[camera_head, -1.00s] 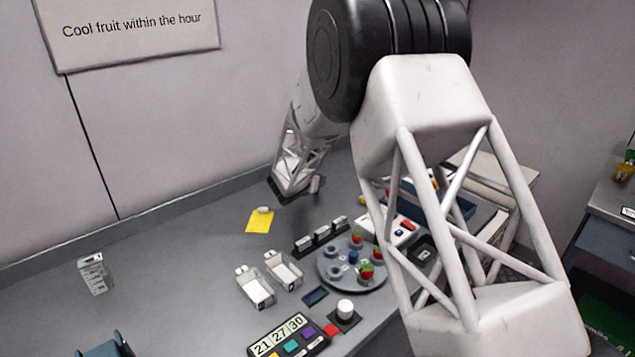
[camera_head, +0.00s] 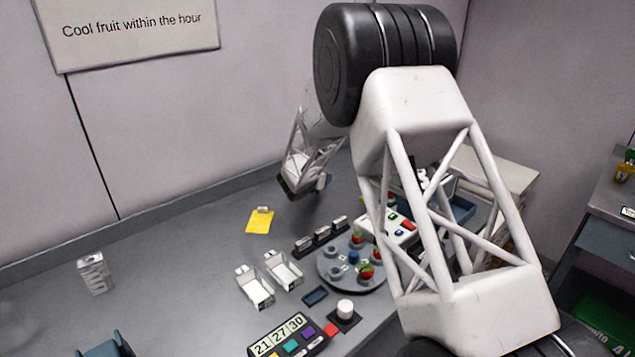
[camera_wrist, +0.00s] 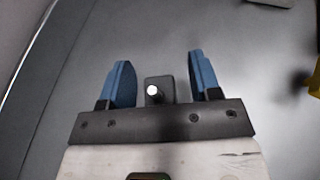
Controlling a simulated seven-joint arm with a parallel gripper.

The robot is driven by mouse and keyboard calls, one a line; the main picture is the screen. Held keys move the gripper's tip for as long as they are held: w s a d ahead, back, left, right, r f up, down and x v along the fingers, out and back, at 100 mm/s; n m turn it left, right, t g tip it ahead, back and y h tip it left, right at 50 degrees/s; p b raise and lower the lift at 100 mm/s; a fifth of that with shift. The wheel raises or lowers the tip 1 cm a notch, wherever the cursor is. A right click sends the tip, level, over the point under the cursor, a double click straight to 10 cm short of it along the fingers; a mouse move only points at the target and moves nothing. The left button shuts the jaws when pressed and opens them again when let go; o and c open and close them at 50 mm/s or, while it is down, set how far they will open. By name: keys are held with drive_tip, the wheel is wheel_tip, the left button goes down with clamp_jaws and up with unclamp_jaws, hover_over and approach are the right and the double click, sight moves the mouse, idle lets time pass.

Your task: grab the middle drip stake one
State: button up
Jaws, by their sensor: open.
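Three small dark pieces with pale faces (camera_head: 321,234) stand in a row on the table, left of the round grey plate. They may be the drip stakes, but they are too small to be sure; the middle one stands between two alike neighbours. My gripper (camera_wrist: 159,57) shows two blue fingers, spread apart with bare grey table beyond them. In the head view it is above the back of the table, beyond the row and to the right of the yellow card, apart from the row. No stake shows in the wrist view.
A round grey plate (camera_head: 326,272) holds red berries. Two white trays (camera_head: 258,294) stand to its left, and a number display (camera_head: 279,334) is in front. A yellow card (camera_head: 260,221) lies near the back wall. My arm hides part of the right side.

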idle(0.4)
drive_tip(key=c, duration=1)
drive_tip(key=shift+r, duration=0.8)
wheel_tip(320, 180, up, 2)
drive_tip(key=shift+r, duration=0.15)
drive_tip(key=s+d, duration=0.1)
drive_tip(key=s, duration=0.4)
drive_tip(key=s+d, duration=0.1)
drive_tip(key=s, duration=0.4)
drive_tip(key=s+d+r, duration=0.1)
drive_tip(key=s+d, duration=0.1)
drive_tip(key=s, duration=0.3)
drive_tip(key=shift+s, duration=0.3)
